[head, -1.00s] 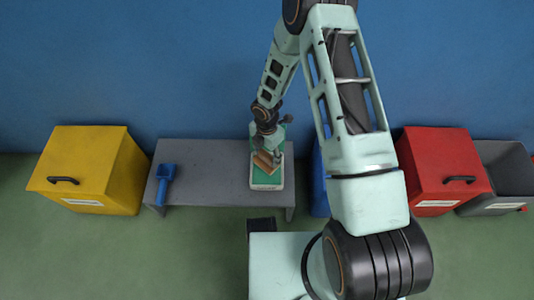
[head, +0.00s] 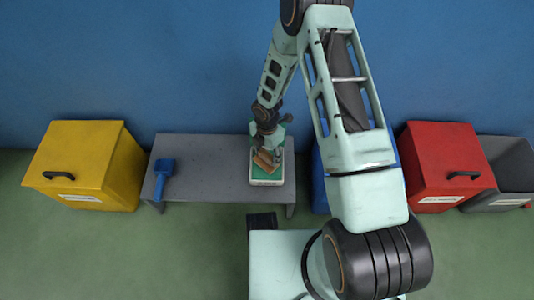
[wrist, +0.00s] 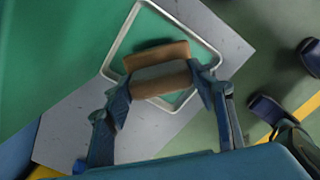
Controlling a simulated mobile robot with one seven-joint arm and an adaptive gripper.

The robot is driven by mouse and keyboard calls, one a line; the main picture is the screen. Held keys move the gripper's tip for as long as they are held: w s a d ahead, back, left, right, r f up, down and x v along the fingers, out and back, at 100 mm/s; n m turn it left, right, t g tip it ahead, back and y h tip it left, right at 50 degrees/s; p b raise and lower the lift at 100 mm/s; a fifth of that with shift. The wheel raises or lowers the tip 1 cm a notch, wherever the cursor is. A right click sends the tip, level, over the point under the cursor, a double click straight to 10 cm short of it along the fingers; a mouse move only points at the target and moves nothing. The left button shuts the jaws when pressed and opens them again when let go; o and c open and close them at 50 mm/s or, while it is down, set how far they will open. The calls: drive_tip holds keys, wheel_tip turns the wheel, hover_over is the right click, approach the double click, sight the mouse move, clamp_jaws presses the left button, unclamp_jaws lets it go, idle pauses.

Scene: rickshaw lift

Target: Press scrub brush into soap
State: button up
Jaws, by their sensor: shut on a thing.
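The scrub brush (head: 264,160) is a brown wooden block with a paler grey band across it. The soap (head: 267,172) is a green slab in a white-rimmed square tray (head: 267,183) on the grey table. In the wrist view, my gripper (wrist: 165,97) is shut on the scrub brush (wrist: 157,53), with one finger at each end of it. The brush is over the soap (wrist: 185,45), near one corner of the tray rim (wrist: 120,40). The brush hides its own underside, so I cannot tell whether it touches the soap.
The grey table (head: 210,165) has a blue tool (head: 164,175) at its left end and bare room between. A yellow bin (head: 85,160) stands left of the table. A red bin (head: 447,165) and a grey bin (head: 508,180) stand to the right. A blue wall is behind.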

drive_tip(key=shift+f+b, duration=0.5)
drive_tip(key=shift+f, duration=0.1)
idle(1.3)
drive_tip(key=shift+r, duration=0.1)
drive_tip(key=shift+r+p, duration=2.65)
drive_tip(key=shift+r, duration=0.8)
